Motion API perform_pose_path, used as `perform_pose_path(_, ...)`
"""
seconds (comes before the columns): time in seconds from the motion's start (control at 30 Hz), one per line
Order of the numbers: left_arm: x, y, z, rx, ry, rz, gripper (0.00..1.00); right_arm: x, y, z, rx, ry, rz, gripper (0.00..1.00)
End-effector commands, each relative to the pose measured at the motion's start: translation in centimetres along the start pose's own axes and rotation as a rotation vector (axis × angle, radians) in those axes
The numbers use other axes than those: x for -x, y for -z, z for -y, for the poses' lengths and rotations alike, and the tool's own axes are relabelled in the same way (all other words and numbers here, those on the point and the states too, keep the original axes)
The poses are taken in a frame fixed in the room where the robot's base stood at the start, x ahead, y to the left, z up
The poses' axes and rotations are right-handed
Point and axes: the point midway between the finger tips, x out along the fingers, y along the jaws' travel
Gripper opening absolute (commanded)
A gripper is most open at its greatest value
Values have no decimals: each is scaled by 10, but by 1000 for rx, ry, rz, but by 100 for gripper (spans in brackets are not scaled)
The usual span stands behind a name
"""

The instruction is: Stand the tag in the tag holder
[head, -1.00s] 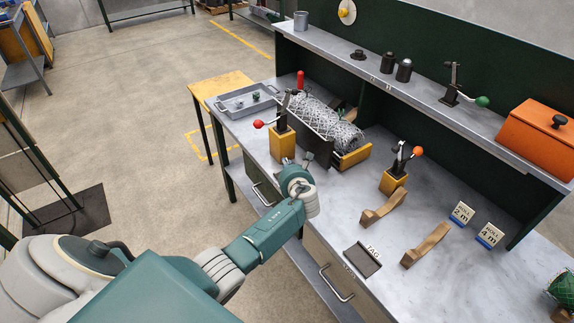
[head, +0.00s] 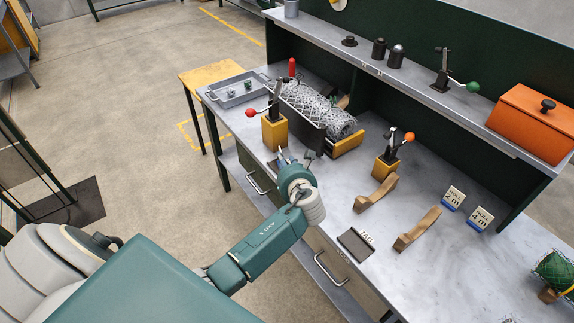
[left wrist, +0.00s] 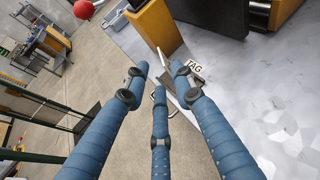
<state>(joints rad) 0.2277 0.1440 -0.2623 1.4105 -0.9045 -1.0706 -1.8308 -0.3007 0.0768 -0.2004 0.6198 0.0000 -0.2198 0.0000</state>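A dark grey plate (head: 355,244) with white TAG lettering beside it lies near the bench's front edge in the head view. It looks like the tag holder. My left gripper (head: 284,156) is left of it, over the bench edge close to a yellow post. In the left wrist view its blue fingers (left wrist: 159,70) are spread apart. A thin pale strip (left wrist: 164,60) shows just beyond the fingertips; I cannot tell whether it is the tag or touches them. A white TAG label (left wrist: 194,66) shows beyond the right finger. My right gripper is out of view.
The yellow post (head: 274,133) with a red-knobbed lever stands near my left gripper, and a mesh roll (head: 318,108) lies behind. Wooden cradles (head: 418,229) and a second yellow post (head: 385,167) stand to the right. Bare bench top lies between them.

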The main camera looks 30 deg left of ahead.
Motion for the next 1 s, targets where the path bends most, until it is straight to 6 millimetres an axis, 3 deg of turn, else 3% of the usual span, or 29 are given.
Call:
perform_pose_path(0.23,27,0,0,0,-1,0,25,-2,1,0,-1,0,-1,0)
perform_pose_path(0.83,30,1,-1,8,-1,-3,25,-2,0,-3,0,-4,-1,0)
perform_pose_path(0.93,37,15,-9,104,-4,-43,25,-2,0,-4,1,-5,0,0)
perform_pose_path(1.0,50,35,-21,258,-16,-107,25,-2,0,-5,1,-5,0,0)
